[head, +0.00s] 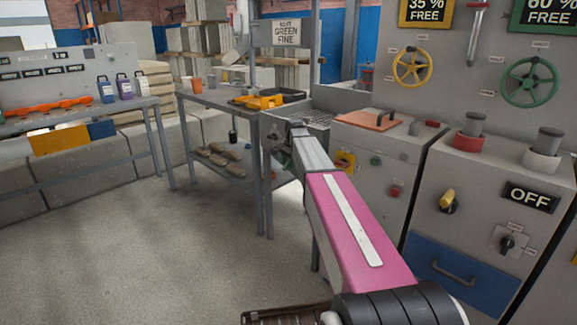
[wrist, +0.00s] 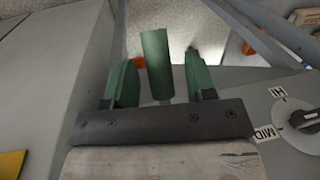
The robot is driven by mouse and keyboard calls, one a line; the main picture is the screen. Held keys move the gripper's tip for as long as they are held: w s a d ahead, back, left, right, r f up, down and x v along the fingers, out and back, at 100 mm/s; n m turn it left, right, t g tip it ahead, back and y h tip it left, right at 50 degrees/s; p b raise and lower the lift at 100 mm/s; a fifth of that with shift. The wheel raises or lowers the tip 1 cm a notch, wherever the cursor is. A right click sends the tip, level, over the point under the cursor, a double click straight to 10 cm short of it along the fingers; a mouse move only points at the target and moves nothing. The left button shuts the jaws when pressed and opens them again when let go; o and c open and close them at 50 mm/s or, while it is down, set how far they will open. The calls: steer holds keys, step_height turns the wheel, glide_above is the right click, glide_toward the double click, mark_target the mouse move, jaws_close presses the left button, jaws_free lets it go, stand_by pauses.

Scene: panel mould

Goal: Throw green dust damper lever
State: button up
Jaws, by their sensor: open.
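A green bar-like handle (wrist: 157,66), which looks like the green damper lever, stands between the two green fingers of my gripper (wrist: 161,60) in the wrist view. The fingers are open, one on each side, with a visible gap to the handle on both sides. The handle's lower end is close to the gripper's dark palm plate; I cannot tell whether they touch. In the head view my gripper (head: 284,157) is at the far end of my pink arm, beside the grey cabinet's left side. The lever cannot be made out clearly there.
A dial marked HI and MID (wrist: 306,119) is close at right in the wrist view. The grey cabinet (head: 375,150) carries an orange lid (head: 368,121). A metal table (head: 215,97) stands left of my gripper. Yellow (head: 412,67) and green (head: 529,82) handwheels are on the panel.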

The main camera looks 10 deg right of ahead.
steer(key=shift+f, duration=0.7)
jaws_close()
steer(key=shift+a+r+g+y, duration=0.2)
steer(key=shift+r+g+y, duration=0.2)
steer(key=shift+r+y, duration=0.2)
steer(key=shift+a+r+g+y, duration=0.15)
steer(key=shift+r+g+y, duration=0.25)
steer(key=shift+r+y, duration=0.15)
steer(key=shift+s+a+r+g+y, duration=0.2)
steer(key=shift+s+r+g+y, duration=0.1)
steer(key=shift+r+g+y, duration=0.3)
steer(key=shift+r, duration=0.1)
jaws_free()
steer(key=v, duration=1)
steer(key=shift+d+r, duration=0.25)
steer(key=shift+r, duration=0.1)
